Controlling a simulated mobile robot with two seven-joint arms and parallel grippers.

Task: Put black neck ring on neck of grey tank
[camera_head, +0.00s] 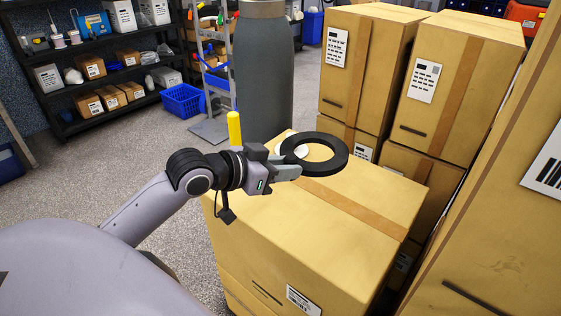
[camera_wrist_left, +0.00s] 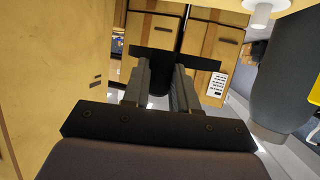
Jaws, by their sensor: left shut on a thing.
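The black neck ring (camera_head: 322,169) is held nearly flat in the jaws of my left gripper (camera_head: 289,170), above a cardboard box. The wrist view shows the ring edge-on as a dark bar (camera_wrist_left: 205,63) across the fingertips (camera_wrist_left: 162,72). The grey tank (camera_head: 263,75) stands upright behind the box, apart from the ring. Its lighter neck (camera_head: 262,8) is cut off by the top edge of the head view. A grey cylinder, likely the tank (camera_wrist_left: 280,85), shows at the right of the wrist view. My right gripper is not in view.
A yellow post (camera_head: 234,128) shows beside my wrist. Tall boxes (camera_head: 370,60) crowd the right. Shelves (camera_head: 100,60) and a blue basket (camera_head: 183,101) stand back left.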

